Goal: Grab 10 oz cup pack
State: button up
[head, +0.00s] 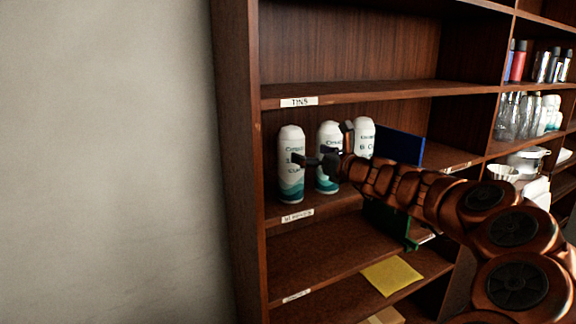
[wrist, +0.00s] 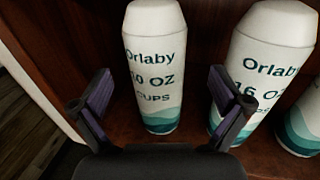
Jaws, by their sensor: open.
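The 10 oz cup pack (wrist: 153,62) is a white cylinder with teal waves and the text "Orlaby 10 OZ CUPS". It stands upright on the shelf, and in the head view it is the leftmost pack (head: 290,180). My gripper (wrist: 152,98) is open and empty, with its two fingers apart to the left and right of the pack's lower part in the picture. The pack stands ahead between them; I cannot tell whether they touch it. In the head view my gripper (head: 316,160) is at the pack's right side, in front of the shelf.
A similar 16 oz pack (wrist: 262,75) stands close on the right, near my right finger. A third pack (head: 364,135) stands farther right, then a blue panel (head: 398,147). The bookcase's left side wall (head: 240,150) is close to the left. A yellow sheet (head: 392,275) lies on a lower shelf.

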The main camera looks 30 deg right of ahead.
aim_at(300, 149)
jog(key=shift+w, duration=0.95)
jog(key=w+p, duration=0.1)
jog(key=w+a, duration=0.1)
jog(key=w, duration=0.1)
jog(key=shift+w+a+r+p, duration=0.15)
jog(key=shift+r+p, duration=0.05)
jog(key=shift+p, duration=0.2)
jog(key=shift+w+a, duration=0.1)
jog(key=shift+w, duration=0.7)
jog(key=shift+c, duration=0.4)
jog(key=c, duration=1.7)
